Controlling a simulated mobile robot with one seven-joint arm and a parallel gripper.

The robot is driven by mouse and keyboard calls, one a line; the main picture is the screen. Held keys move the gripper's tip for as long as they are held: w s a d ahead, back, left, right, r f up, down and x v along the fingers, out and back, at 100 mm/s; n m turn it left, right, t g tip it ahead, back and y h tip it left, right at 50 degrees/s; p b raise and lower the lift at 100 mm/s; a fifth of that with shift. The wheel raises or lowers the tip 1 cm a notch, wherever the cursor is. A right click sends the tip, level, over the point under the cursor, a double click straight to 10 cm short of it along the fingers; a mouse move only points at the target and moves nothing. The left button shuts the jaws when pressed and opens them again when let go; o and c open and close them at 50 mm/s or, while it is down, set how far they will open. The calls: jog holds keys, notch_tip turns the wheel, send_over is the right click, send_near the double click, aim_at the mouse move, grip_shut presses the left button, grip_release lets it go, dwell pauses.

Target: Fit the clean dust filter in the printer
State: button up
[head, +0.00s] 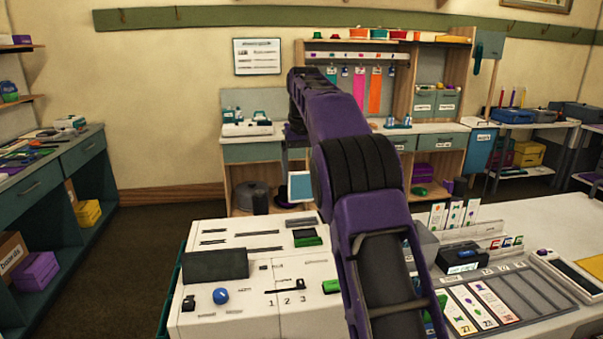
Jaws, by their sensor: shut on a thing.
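My purple arm rises from the bottom centre and bends down at its far end. My gripper (297,165) hangs there, small and partly hidden by the arm. It is shut on a light-blue panel with a pale frame (300,187), which looks like the dust filter; whether it is the clean one I cannot tell. The panel hangs upright in the air beyond the large white machine (250,306), apart from it in the picture. This machine may be the printer; it has a blue knob (221,296), a dark block (216,265), slots and the marks 1, 2, 3.
Right of my arm, a white table (545,222) holds a black device with a lit display (462,258) and a card tray (530,312). A workbench (250,152) stands at the back, shelves (60,180) at the left. Floor is open between them.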

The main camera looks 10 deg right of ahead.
aim_at(302, 184)
jog(key=shift+s+f, duration=0.1)
jog(key=shift+f, duration=2.15)
jog(key=shift+f, duration=0.3)
jog(key=shift+f+b, duration=1.7)
jog(key=shift+f, duration=0.85)
jog(key=o, duration=0.5)
